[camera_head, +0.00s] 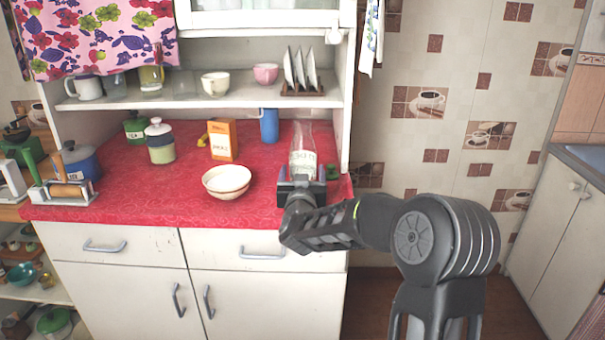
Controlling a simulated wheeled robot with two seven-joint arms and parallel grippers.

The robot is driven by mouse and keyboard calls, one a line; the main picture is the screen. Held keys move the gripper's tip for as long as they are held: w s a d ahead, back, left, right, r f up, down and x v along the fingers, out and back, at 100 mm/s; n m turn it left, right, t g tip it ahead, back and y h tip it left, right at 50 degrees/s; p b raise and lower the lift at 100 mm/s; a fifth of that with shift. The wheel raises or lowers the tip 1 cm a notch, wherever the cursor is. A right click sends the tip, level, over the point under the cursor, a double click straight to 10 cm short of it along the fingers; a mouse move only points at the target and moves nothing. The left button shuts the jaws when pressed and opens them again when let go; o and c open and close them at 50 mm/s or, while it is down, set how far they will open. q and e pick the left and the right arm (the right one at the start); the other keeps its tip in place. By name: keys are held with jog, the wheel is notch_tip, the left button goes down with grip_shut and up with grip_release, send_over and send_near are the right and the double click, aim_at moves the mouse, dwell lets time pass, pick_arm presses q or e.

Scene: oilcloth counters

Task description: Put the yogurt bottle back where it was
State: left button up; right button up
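The yogurt bottle (302,160) is clear glass with a pale label bearing green letters. It stands upright at the right front of the red counter (130,203). My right gripper (303,178) reaches in from the front, with one finger on each side of the bottle's lower part, and appears shut on it. The gripper hides the bottle's base, so I cannot tell whether it touches the counter. My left gripper is not in view.
A cream bowl (227,180) sits left of the bottle. Behind are an orange box (222,140) and a blue cup (269,126). Canisters (160,142) stand further left. A shelf (200,100) with cups and a plate rack (302,88) hangs above the counter.

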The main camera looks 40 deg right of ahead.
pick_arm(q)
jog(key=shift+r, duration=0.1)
pick_arm(e)
jog(key=shift+o, duration=0.3)
jog(key=shift+r, duration=0.25)
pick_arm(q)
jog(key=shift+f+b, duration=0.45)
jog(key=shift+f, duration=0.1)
pick_arm(e)
jog(key=v, duration=1.2)
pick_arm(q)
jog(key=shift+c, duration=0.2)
pick_arm(e)
jog(key=shift+f, duration=0.1)
